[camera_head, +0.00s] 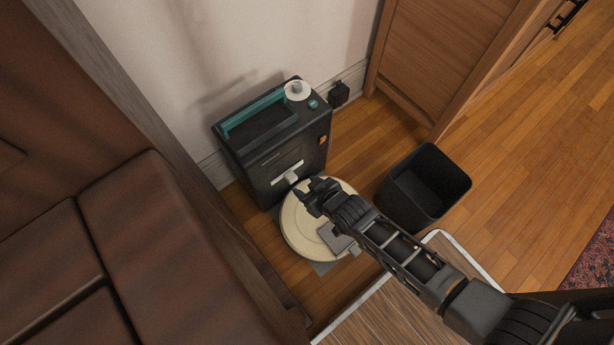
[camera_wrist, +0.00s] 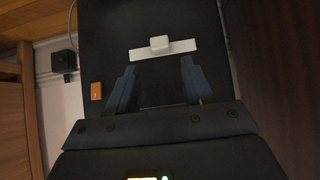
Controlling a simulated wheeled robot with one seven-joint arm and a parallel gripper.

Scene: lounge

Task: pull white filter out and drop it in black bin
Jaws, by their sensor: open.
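A black box-shaped unit (camera_head: 255,157) with a teal handle stands on the floor against the wall. On its front is the white filter front (camera_head: 287,174), a white strip with a small block-shaped pull; it also shows in the wrist view (camera_wrist: 178,51). My gripper (camera_head: 318,189) is just in front of the unit, at the filter's lower right in the head view. In the wrist view my gripper (camera_wrist: 158,72) is open and empty, its fingers apart and pointing toward the white pull, which is beyond the tips. The black bin (camera_head: 424,187) stands on the floor to the right, and looks empty.
A cream round robot vacuum (camera_head: 300,228) lies on the floor under my gripper. A low wood-topped table (camera_head: 372,318) is at the bottom. A brown sofa (camera_head: 130,230) is at left, a wooden cabinet (camera_head: 440,55) at back right. Floor around the bin's right side is clear.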

